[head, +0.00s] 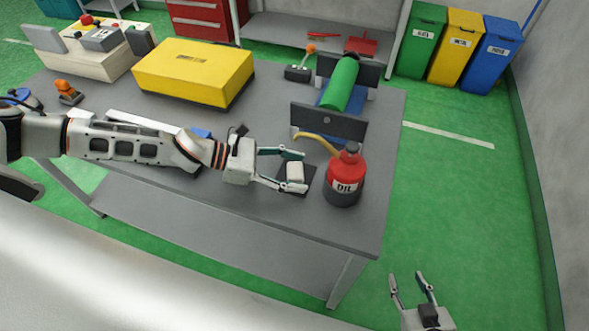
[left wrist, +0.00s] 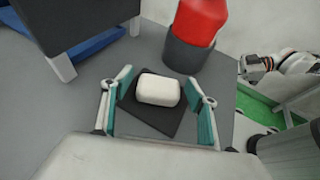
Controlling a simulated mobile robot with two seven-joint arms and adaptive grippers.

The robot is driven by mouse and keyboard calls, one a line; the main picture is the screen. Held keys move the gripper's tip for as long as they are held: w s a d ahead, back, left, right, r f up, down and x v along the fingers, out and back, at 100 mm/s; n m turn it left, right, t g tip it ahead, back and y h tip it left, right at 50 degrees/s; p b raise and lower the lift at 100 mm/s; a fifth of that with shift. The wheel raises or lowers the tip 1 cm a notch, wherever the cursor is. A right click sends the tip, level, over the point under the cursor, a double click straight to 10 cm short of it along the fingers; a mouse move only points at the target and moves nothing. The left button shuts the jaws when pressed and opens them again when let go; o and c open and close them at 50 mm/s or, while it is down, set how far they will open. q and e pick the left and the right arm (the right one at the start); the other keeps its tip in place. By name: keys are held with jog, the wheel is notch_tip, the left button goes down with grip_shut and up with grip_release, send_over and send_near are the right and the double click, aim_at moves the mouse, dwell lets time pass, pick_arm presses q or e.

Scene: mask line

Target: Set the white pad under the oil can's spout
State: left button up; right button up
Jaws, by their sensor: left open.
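The white pad (head: 296,172) lies on a dark square mat (head: 309,177) on the grey table. It also shows in the left wrist view as a rounded white block (left wrist: 158,90) on the dark mat (left wrist: 146,121). My left gripper (head: 296,171) is open, with one finger on each side of the pad and a gap to each in the left wrist view. The red oil can (head: 345,178) with a dark base stands just right of the pad. Its yellow-brown spout (head: 317,138) points left, above and behind the pad. My right gripper (head: 408,281) is open and empty, off the table's right side.
A green roller (head: 341,83) on a dark-walled stand is behind the can. A yellow box (head: 195,70) sits farther left. The table (head: 385,155) ends just right of the can. Coloured bins (head: 455,50) stand on the floor beyond.

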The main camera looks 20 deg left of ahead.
pick_arm(q)
jog(key=b+v, duration=0.1)
jog(key=v, duration=1)
jog(key=shift+s+a+r, duration=0.2)
jog(key=shift+a+r, duration=0.1)
jog(key=shift+a, duration=0.1)
